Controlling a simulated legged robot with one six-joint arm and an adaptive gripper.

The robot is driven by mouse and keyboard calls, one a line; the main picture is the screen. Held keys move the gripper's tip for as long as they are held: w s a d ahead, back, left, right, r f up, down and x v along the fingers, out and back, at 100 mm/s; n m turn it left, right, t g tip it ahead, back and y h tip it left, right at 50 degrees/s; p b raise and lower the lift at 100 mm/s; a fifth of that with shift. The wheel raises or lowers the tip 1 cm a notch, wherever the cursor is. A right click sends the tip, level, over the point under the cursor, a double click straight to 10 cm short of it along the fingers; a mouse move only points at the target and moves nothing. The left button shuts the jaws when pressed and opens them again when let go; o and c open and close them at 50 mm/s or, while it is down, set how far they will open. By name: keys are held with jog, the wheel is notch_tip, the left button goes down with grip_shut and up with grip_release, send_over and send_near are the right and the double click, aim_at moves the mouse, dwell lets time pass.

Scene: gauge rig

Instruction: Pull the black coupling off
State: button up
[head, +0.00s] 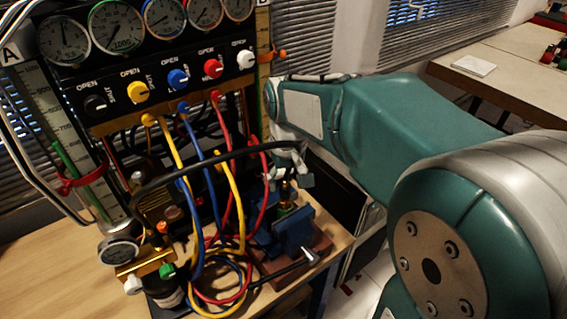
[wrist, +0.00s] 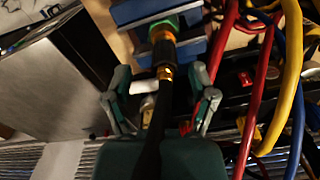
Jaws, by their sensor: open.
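The black coupling (wrist: 163,48) shows in the wrist view, between a green ring (wrist: 163,25) and a brass fitting (wrist: 166,73). A black hose (wrist: 155,125) runs from the brass end back over my gripper. The coupling's far end sits at a blue vise (wrist: 140,12); the vise also shows in the head view (head: 292,228). My gripper (wrist: 160,84) is open, with one finger on each side of the hose and brass fitting, apart from both. In the head view my gripper (head: 290,172) hangs just above the vise, and the coupling is mostly hidden there.
Red, blue and yellow hoses (head: 232,180) hang close to the left of my gripper in the head view. A gauge panel (head: 165,75) with coloured knobs stands behind them. A small gauge (head: 119,250) is at the bench's front left. Bare wood (head: 50,270) lies at far left.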

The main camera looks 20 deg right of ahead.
jog(key=shift+f, duration=1.15)
jog(key=shift+a, duration=0.5)
jog(key=shift+d, duration=0.3)
grip_shut()
jog(key=c, duration=0.6)
grip_release()
grip_shut()
